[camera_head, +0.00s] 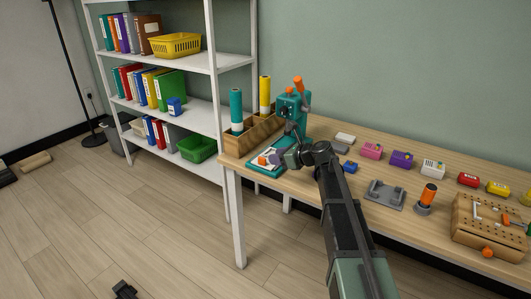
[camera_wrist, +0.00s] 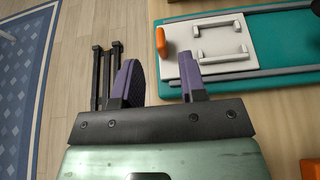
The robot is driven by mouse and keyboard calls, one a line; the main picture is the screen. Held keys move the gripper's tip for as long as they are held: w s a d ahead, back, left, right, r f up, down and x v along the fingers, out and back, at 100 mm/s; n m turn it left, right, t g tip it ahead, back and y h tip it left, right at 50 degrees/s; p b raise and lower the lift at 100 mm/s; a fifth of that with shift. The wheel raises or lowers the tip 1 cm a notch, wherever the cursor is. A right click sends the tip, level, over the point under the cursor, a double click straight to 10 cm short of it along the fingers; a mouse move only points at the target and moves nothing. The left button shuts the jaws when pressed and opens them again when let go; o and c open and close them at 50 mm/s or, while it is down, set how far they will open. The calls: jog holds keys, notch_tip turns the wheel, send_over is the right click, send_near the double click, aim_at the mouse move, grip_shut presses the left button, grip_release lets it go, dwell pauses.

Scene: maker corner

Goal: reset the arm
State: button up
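My gripper (camera_head: 290,157) is over the left end of the wooden workbench (camera_head: 330,182), beside the teal board. In the head view my gripper and wrist partly hide this board (camera_head: 262,170).
A teal machine with an orange handle (camera_head: 291,104) and a wooden box with rolls (camera_head: 249,137) stand behind my gripper.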

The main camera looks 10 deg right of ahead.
jog(key=v, duration=0.3)
jog(key=s+f+n+g+h, duration=0.3)
jog(key=s+f+n, duration=0.1)
jog(key=s+n, duration=0.6)
jog(key=s+d+f+n+g+h, duration=0.1)
jog(key=s+f+n+g+h, duration=0.25)
jog(key=s+n, duration=0.55)
jog(key=s+f+n+g+h, duration=0.35)
jog(key=s+n, duration=0.35)
jog(key=s, duration=0.6)
notch_tip(320, 180, up, 17)
jog(key=a+t+p, duration=0.1)
jog(key=p, duration=1.6)
jog(key=shift+w+r+p, duration=0.25)
jog(key=shift+p, duration=0.05)
